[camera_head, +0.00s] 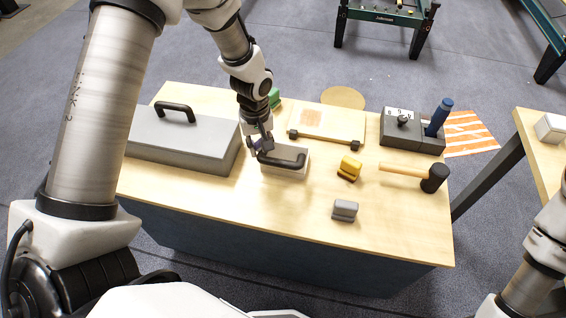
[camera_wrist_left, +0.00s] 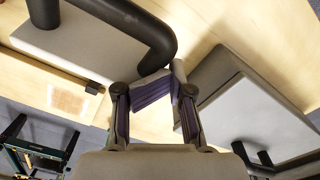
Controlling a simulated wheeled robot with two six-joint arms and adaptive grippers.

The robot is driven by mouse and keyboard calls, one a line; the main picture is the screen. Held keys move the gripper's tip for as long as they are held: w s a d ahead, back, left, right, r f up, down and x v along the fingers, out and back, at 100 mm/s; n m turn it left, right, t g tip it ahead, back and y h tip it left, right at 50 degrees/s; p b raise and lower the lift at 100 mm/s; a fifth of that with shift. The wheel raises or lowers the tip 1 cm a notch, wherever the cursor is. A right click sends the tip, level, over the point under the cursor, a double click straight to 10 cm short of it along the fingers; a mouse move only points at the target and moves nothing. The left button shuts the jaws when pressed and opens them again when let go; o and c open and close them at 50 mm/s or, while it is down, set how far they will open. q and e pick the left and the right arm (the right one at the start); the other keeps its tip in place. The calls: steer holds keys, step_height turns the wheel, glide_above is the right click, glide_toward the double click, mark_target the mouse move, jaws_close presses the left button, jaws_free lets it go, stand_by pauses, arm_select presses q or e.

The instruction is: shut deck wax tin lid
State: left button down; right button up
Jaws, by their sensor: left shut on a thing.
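A small pale box with a grey top and a thick black handle, which I take for the deck wax tin (camera_head: 283,173), stands near the middle of the table. Its lid (camera_head: 299,152) looks flat; I cannot tell if a gap is left under it. My left gripper (camera_head: 262,146) is at the left end of the handle, shut on it. My right gripper is out of view.
A large grey case (camera_head: 185,138) with a black handle stands close on the left. A board (camera_head: 328,122), yellow block (camera_head: 349,168), grey block (camera_head: 345,210), mallet (camera_head: 433,179) and dark box (camera_head: 402,130) lie behind and right. The front table strip is clear.

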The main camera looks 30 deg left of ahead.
arm_select(q)
steer(key=shift+s+d+r, duration=0.1)
steer(key=shift+s+r, duration=0.1)
steer(key=shift+r, duration=0.05)
steer(key=shift+w+a+p, duration=0.2)
steer(key=shift+w+p, duration=0.25)
steer(key=shift+w, duration=0.15)
steer(key=shift+w+a+p, duration=0.15)
steer(key=shift+w+p, duration=0.3)
steer(key=shift+w, duration=0.3)
steer(key=shift+w+a, duration=0.1)
steer(key=w, duration=0.1)
steer(key=w+f, duration=0.1)
steer(key=shift+w+a, duration=0.3)
step_height(320, 180, up, 8)
steer(key=p, duration=0.7)
